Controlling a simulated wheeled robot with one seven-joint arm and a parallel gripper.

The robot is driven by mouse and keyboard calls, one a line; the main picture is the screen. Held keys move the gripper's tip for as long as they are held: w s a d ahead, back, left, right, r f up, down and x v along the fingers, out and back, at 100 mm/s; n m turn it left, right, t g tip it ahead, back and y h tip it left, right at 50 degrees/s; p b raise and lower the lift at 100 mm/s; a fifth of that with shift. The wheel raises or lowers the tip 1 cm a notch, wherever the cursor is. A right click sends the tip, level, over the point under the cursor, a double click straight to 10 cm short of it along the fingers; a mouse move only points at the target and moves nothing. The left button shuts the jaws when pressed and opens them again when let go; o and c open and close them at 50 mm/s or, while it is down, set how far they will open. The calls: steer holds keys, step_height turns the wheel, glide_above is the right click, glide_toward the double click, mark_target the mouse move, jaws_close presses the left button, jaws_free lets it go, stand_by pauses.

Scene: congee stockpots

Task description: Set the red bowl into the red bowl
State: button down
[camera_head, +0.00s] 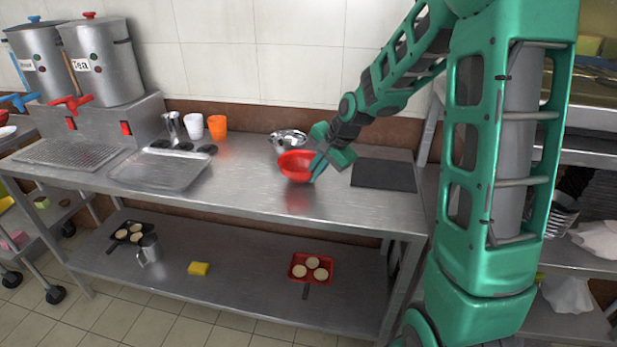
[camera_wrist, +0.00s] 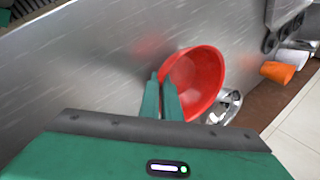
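A red bowl (camera_head: 296,168) is at my gripper over the steel counter, in front of a metal bowl. In the wrist view the red bowl (camera_wrist: 200,85) shows its open inside, tilted in the picture. My gripper (camera_head: 317,168) is closed on the bowl's near rim, one finger on each side of its wall; the fingers (camera_wrist: 162,98) also show in the wrist view. The bowl appears to be just above the counter, with a red reflection beneath it. Another red item, possibly a bowl (camera_head: 7,131), is partly cut off at the far left edge.
The metal bowl (camera_head: 288,140) stands behind the held bowl. White (camera_head: 193,126) and orange (camera_head: 217,126) cups stand at the back. A steel tray (camera_head: 162,170), dark board (camera_head: 384,174) and drink dispensers (camera_head: 103,62) occupy other parts. The counter front is clear between tray and board.

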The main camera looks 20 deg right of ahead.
steer(key=shift+f, duration=0.35)
steer(key=c, duration=2)
jaws_free()
steer(key=v, duration=1.2)
steer(key=s+d+f+n+g+h, duration=0.1)
steer(key=s+d+n, duration=0.1)
steer(key=s, duration=0.8)
steer(key=s+d+f+n+g, duration=0.1)
steer(key=s+d+n+g, duration=0.1)
steer(key=s, duration=0.8)
steer(key=s+d+f+n+g+h, duration=0.1)
steer(key=s+d+n, duration=0.1)
steer(key=s, duration=0.8)
steer(key=shift+s+d+f+n+g+h, duration=0.25)
steer(key=shift+s+f+n+g+h, duration=0.05)
steer(key=shift+s+g, duration=0.1)
steer(key=shift+o, duration=0.4)
steer(key=shift+s+a+f, duration=0.15)
steer(key=shift+s+a, duration=0.45)
steer(key=shift+s, duration=0.15)
